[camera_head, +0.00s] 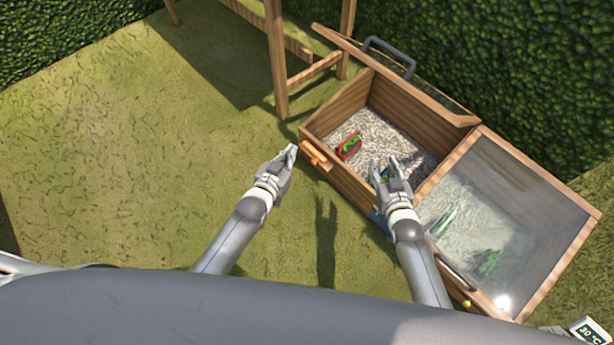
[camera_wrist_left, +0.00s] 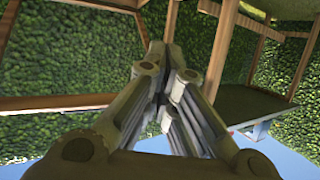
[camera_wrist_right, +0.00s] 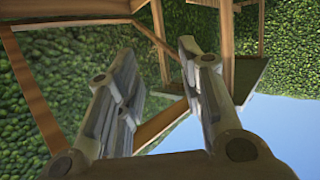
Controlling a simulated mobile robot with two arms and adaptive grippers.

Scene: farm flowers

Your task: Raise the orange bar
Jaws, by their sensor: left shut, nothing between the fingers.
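The orange bar (camera_head: 316,156) is a short piece on the outer front wall of the wooden box (camera_head: 348,181), near its left corner. My left gripper (camera_head: 291,151) is shut and empty, just left of the bar; I cannot tell whether they touch. My left fingers (camera_wrist_left: 165,88) are together in the left wrist view, where the bar cannot be made out. My right gripper (camera_head: 387,166) shows over the box's front edge, fingers apart. It is open in the right wrist view (camera_wrist_right: 160,85), with nothing between the fingers.
The box's left half has a raised lid with a grey handle (camera_head: 388,52); its right half has a glass cover (camera_head: 510,225). A red and green item (camera_head: 350,146) lies on the pale bedding inside. A wooden leg (camera_head: 276,60) stands behind. Open grass (camera_head: 110,170) lies left.

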